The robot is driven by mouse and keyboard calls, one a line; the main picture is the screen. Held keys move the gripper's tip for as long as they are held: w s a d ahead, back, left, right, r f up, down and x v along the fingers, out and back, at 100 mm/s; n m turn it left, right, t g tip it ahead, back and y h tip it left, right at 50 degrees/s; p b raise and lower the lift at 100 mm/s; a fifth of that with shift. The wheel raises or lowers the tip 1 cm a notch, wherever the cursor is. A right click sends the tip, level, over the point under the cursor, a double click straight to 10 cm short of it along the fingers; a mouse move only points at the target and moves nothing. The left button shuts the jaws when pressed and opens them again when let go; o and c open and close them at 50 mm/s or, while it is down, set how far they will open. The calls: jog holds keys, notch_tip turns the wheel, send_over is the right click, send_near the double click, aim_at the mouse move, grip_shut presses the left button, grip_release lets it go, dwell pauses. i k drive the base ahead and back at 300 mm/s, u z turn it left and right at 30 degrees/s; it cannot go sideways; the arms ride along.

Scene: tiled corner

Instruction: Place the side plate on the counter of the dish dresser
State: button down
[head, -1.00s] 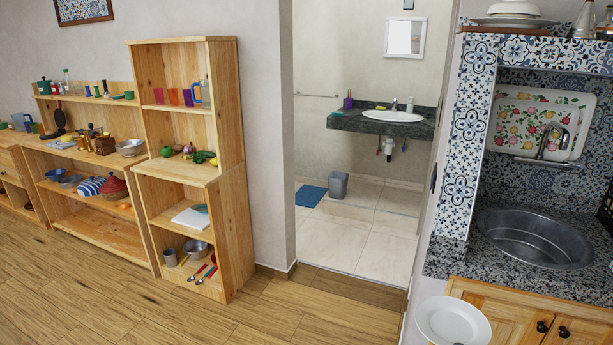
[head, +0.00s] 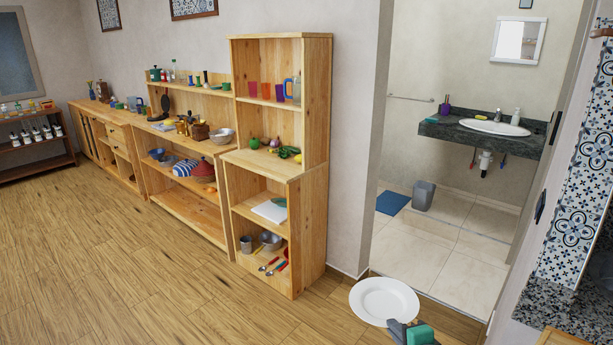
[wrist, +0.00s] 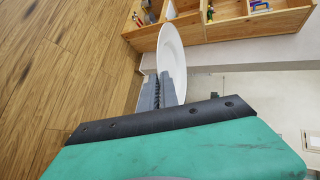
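The side plate (head: 384,300) is white and round. My gripper (head: 408,330) is shut on its near rim and holds it above the floor at the bottom of the head view. In the wrist view the plate (wrist: 173,55) appears nearly edge-on, its rim between my gripper's fingers (wrist: 158,93). A wooden dresser (head: 190,212) stands along the wall, with an upper shelf, a counter bearing jars, a pot and a bowl, and lower shelves. A taller wooden unit (head: 312,200) joins it on the right. The pictures do not label which unit is the dish dresser.
Wooden floor (head: 130,290) is clear in front of the units. A doorway at right opens to a tiled room with a sink (head: 494,127), a grey bin (head: 423,195) and a blue mat (head: 393,203). A granite counter (head: 560,305) is at the right edge.

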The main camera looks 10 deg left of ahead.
aim_at(258, 161)
jog(key=u, duration=0.85)
jog(key=i, duration=2.1)
jog(key=u, duration=0.55)
jog(key=i, duration=1.8)
jog(key=z, duration=0.15)
